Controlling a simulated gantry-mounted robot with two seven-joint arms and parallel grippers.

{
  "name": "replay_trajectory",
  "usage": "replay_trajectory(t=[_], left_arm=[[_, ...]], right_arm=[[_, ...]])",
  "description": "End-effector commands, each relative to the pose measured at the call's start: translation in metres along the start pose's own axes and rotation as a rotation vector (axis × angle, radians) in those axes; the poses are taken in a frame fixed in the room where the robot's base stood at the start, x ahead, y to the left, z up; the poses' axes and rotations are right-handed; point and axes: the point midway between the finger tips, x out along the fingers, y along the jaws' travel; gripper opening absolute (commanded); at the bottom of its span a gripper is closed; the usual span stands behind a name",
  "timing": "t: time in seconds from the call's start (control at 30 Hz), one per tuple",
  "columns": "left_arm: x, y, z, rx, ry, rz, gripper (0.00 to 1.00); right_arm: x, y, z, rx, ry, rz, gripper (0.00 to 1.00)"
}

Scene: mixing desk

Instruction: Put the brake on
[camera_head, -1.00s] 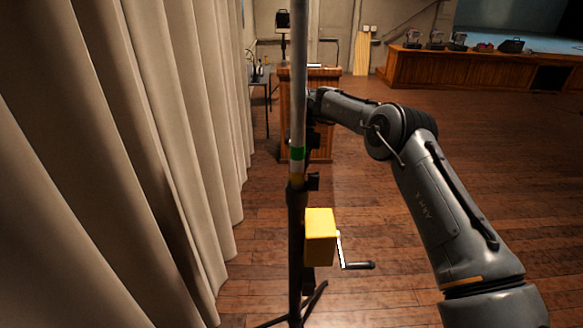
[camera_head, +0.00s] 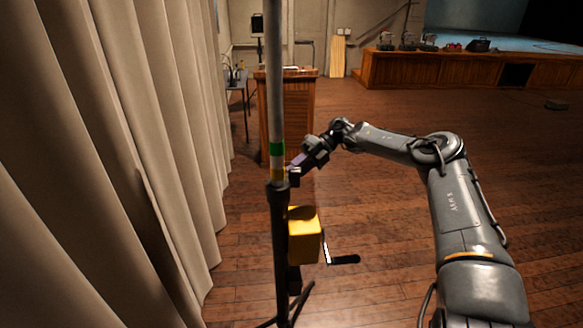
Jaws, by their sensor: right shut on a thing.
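A tall stand with a grey pole (camera_head: 275,80) rises upright left of centre. The pole has a green band (camera_head: 277,149) and a yellow band just above a black collar (camera_head: 280,190). A yellow winch box (camera_head: 304,238) is fixed to the lower tube, with a black-gripped crank (camera_head: 344,260) on its right. My right gripper (camera_head: 297,165) reaches in from the right and is shut beside the top of the collar, on a small dark part (camera_head: 293,178) there. The part is too small to tell clearly, and I cannot tell the brake's setting. My left gripper is not in view.
A beige curtain (camera_head: 130,150) hangs close along the left. The stand's black tripod legs (camera_head: 300,300) spread on the wooden floor. A wooden lectern (camera_head: 286,110) stands behind. The stage (camera_head: 440,70) is at the back right. The floor right of centre is open.

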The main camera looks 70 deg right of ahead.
Motion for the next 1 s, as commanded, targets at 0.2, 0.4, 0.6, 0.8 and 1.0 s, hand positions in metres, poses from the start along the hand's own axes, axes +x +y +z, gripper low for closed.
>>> replay_trajectory(t=[0.2,0.4,0.6,0.8,1.0], left_arm=[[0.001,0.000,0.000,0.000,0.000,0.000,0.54],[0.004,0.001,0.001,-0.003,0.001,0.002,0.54],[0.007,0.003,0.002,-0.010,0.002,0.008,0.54],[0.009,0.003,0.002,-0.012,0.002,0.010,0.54],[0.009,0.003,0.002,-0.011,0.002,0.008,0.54]], right_arm=[[0.002,-0.015,-0.002,-0.077,-0.040,0.178,0.00],[0.005,-0.025,-0.002,-0.135,-0.066,0.301,0.00],[0.009,-0.030,-0.002,-0.173,-0.083,0.381,0.00],[0.010,-0.032,-0.002,-0.190,-0.091,0.419,0.00],[0.011,-0.033,-0.002,-0.194,-0.093,0.428,0.00]])
